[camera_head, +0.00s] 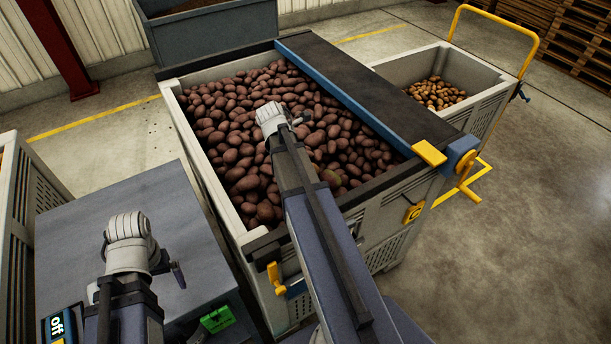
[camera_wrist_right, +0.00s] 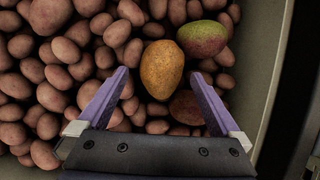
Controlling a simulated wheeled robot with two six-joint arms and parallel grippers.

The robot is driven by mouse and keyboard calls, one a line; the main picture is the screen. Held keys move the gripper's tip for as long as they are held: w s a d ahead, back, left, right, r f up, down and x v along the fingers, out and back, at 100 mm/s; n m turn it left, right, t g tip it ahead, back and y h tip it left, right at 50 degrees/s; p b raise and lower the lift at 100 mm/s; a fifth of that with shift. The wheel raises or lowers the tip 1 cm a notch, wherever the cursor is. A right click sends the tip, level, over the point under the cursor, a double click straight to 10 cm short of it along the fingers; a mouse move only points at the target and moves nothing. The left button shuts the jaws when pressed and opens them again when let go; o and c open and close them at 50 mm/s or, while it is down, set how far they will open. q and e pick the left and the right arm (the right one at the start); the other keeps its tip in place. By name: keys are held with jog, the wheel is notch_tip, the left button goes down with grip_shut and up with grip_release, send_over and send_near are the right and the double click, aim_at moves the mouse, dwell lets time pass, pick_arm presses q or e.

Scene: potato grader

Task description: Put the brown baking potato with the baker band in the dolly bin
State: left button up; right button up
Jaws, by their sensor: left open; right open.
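A large golden-brown potato (camera_wrist_right: 161,69) lies on the reddish potatoes in the right wrist view; I make out no band on it. My right gripper (camera_wrist_right: 159,76) is open, its purple fingers on either side of this potato in the picture; I cannot tell the height gap. In the head view my right arm reaches over the big crate, and I cannot pick out that potato. The dolly bin (camera_head: 483,72), a grey crate with a yellow handle, stands at the back right and holds small tan potatoes. My left gripper (camera_head: 177,270) is open and empty above a grey surface at the left.
A red-green potato (camera_wrist_right: 203,39) lies next to the brown one. The big crate (camera_head: 185,125) is full of reddish potatoes. A dark belt with a blue rail (camera_head: 345,92) lies between it and the dolly bin. A grey cabinet top (camera_head: 90,215) is at the left.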

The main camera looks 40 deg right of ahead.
pick_arm(q)
notch_tip(320, 180, down, 4)
jog(key=b, duration=0.3)
jog(key=shift+f+b, duration=0.2)
jog(key=shift+b, duration=0.2)
pick_arm(e)
jog(key=x, duration=0.4)
jog(key=shift+s+f, duration=0.2)
jog(key=shift+f, duration=0.2)
jog(key=shift+d+r, duration=0.1)
pick_arm(q)
jog(key=shift+r, duration=0.1)
pick_arm(e)
jog(key=shift+c, duration=0.4)
jog(key=c, duration=1.4)
